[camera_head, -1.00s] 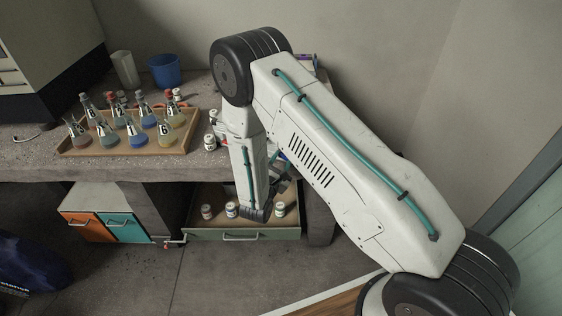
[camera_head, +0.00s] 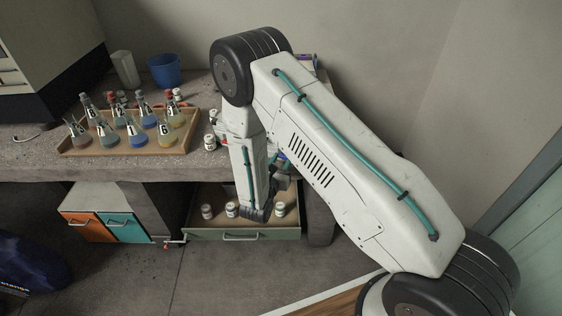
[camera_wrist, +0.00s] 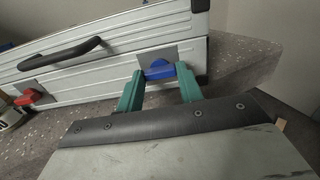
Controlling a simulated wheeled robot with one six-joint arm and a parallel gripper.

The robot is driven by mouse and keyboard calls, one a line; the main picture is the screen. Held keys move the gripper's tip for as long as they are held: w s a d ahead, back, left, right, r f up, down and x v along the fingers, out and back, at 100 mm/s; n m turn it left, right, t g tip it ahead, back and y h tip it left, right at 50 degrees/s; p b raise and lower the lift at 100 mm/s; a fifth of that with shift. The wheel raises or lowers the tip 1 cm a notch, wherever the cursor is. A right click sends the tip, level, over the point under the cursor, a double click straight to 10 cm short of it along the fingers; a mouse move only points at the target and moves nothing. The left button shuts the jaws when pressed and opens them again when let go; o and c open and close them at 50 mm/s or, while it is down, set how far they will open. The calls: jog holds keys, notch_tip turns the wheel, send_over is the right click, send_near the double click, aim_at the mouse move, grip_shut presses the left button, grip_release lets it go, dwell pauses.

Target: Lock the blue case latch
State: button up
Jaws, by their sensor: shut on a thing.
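The silver case (camera_wrist: 110,78) fills the upper left of the wrist view, with a black carry handle (camera_wrist: 62,54) on its front. The blue case latch (camera_wrist: 158,71) sits on a metal plate near the case's right end. A red latch (camera_wrist: 28,97) is farther left. My gripper (camera_wrist: 161,78) has green fingers on both sides of the blue latch and is shut on it. The latch's exact angle is hard to tell. In the head view my arm hides the case and fingertips.
A wooden tray of numbered flasks (camera_head: 72,150) stands on the concrete bench (camera_head: 40,165), left of my arm. A blue cup (camera_head: 164,70) stands behind it. Below, a drawer (camera_head: 225,233) with small jars is open. Bare bench shows right of the case (camera_wrist: 240,62).

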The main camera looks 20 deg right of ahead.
jog(key=o, duration=1)
jog(key=shift+s, duration=0.1)
jog(key=v, duration=0.7)
jog(key=shift+s+a, duration=0.25)
jog(key=shift+s, duration=0.05)
